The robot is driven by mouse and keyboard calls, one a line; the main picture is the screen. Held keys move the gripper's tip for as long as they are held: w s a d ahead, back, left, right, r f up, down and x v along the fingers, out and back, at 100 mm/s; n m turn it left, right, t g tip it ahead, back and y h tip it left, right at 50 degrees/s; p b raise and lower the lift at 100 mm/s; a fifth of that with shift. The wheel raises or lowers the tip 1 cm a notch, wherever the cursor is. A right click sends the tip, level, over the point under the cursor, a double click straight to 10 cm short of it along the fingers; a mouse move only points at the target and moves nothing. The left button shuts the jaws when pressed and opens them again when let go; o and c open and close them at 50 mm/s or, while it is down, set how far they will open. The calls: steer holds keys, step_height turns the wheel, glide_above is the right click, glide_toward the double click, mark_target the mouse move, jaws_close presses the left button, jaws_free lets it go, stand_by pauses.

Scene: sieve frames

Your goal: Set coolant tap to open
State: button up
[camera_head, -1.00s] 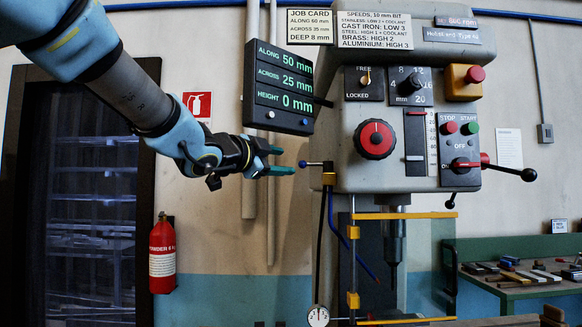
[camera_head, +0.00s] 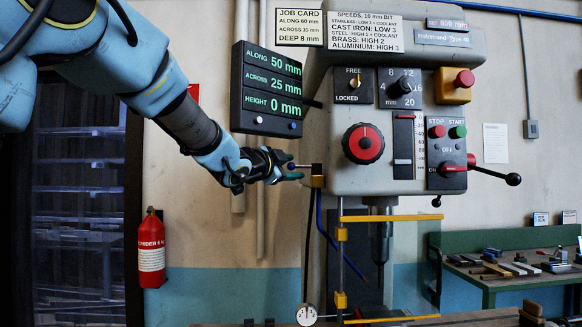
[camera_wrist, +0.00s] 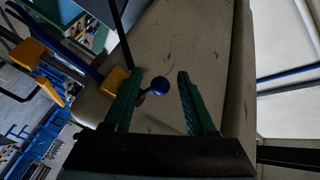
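The coolant tap is a small lever with a blue ball knob (camera_head: 291,166) at the left side of the drill press head. Its dark rod points left, roughly level, from a yellow block (camera_head: 317,181) with a hose below. My gripper (camera_head: 289,169) has its teal fingers at the knob. In the wrist view, the blue knob (camera_wrist: 158,87) shows between the two spread fingers of my gripper (camera_wrist: 158,78), nearer the left finger. The left finger partly covers the yellow block (camera_wrist: 115,79) and the rod. Contact with the knob cannot be told.
The drill press head (camera_head: 330,135) stands close right of my gripper. A readout (camera_head: 266,90) hangs just above my arm. The yellow-framed guard (camera_head: 342,235) is below right. A fire extinguisher (camera_head: 151,250) hangs on the left wall. A bench (camera_head: 490,282) stands at right.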

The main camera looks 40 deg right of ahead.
jaws_close()
stand_by(1.3)
